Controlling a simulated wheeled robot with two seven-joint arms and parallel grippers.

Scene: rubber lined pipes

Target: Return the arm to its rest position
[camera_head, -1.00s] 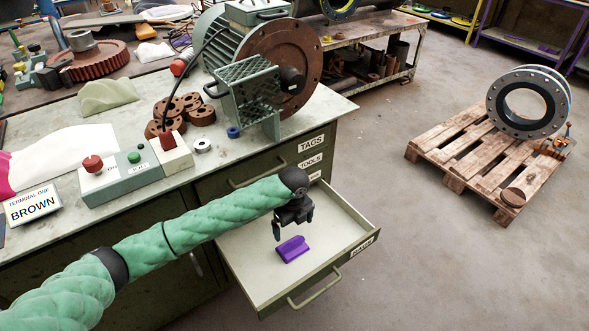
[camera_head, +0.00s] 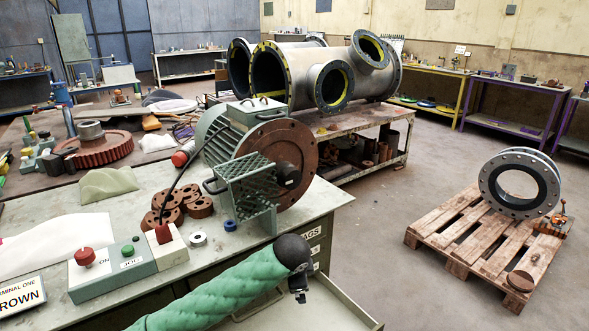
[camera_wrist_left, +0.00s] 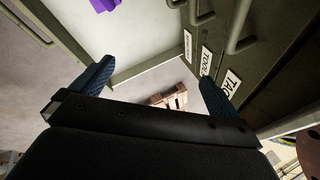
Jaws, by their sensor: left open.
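My left arm, in a green padded sleeve, comes in from the lower left of the head view. Its gripper (camera_head: 299,288) hangs over the open drawer (camera_head: 345,312) of the green workbench. In the left wrist view the two blue fingers of the gripper (camera_wrist_left: 150,88) stand wide apart with nothing between them. A purple object (camera_wrist_left: 104,4) lies on the drawer's floor at the top of the wrist view, apart from the fingers. In the head view it is out of sight. My right gripper does not show.
The workbench carries a motor with a rusty flange (camera_head: 285,165), a switch box (camera_head: 112,268) and rusty rings (camera_head: 172,205). A wooden pallet (camera_head: 470,235) with a lined pipe piece (camera_head: 520,183) stands on the floor at right. Floor between bench and pallet is clear.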

